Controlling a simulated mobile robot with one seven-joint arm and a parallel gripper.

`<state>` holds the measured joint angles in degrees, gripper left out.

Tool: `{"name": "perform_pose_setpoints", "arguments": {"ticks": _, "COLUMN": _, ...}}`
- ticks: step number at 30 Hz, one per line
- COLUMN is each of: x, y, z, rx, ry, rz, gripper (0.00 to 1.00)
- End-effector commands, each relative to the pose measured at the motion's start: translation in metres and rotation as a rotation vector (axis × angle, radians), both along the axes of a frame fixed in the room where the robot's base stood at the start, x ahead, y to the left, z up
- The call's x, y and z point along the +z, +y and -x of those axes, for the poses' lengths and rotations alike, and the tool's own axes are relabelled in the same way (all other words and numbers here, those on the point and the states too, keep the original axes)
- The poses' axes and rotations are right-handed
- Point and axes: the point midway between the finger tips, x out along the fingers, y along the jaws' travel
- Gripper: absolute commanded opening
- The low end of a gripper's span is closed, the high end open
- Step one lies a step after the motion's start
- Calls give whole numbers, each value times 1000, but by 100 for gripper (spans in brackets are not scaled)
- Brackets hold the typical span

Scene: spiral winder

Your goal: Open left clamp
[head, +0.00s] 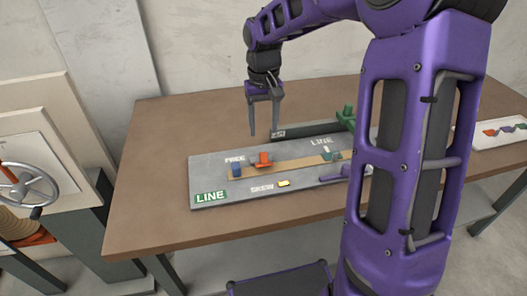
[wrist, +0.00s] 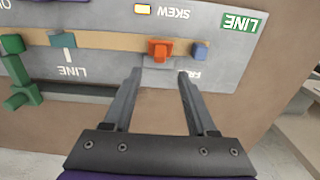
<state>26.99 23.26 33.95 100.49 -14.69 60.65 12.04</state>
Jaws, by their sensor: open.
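The orange-red clamp (head: 263,160) sits at the left part of a tan strip (head: 295,163) on a grey board (head: 215,175), beside the FREE label. It also shows in the wrist view (wrist: 160,50), just beyond the fingertips. A teal clamp (head: 331,155) sits farther right on the strip near the LINE label, partly hidden by my arm in the head view. My gripper (head: 263,134) is open and empty, pointing down above the table behind the board. In the wrist view its fingers (wrist: 160,74) are apart, with the orange-red clamp ahead between their lines, not touched.
A blue block (head: 236,170) stands at the strip's left end. A dark bar (head: 308,129) with a green upright piece (head: 346,118) lies behind the board. A yellow-lit SKEW marker (head: 284,184) is at the front. The brown table's left side (head: 150,150) is clear.

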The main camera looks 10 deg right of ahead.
Motion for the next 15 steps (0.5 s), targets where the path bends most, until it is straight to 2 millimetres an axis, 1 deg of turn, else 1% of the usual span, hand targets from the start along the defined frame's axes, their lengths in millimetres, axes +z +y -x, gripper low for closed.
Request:
{"name": "perform_pose_setpoints", "arguments": {"ticks": 1, "x": -15, "y": 0, "z": 1, "rx": -1, "ry": 5, "rz": -2, "gripper": 57}}
{"name": "perform_pose_setpoints", "arguments": {"ticks": 6, "x": -49, "y": 0, "z": 0, "rx": -1, "ry": 4, "rz": -1, "gripper": 57}}
{"name": "perform_pose_setpoints", "arguments": {"ticks": 10, "x": -68, "y": 0, "z": 0, "rx": 0, "ry": 3, "rz": -1, "gripper": 57}}
{"name": "perform_pose_setpoints", "arguments": {"ticks": 15, "x": -81, "y": 0, "z": 0, "rx": -1, "ry": 1, "rz": -1, "gripper": 57}}
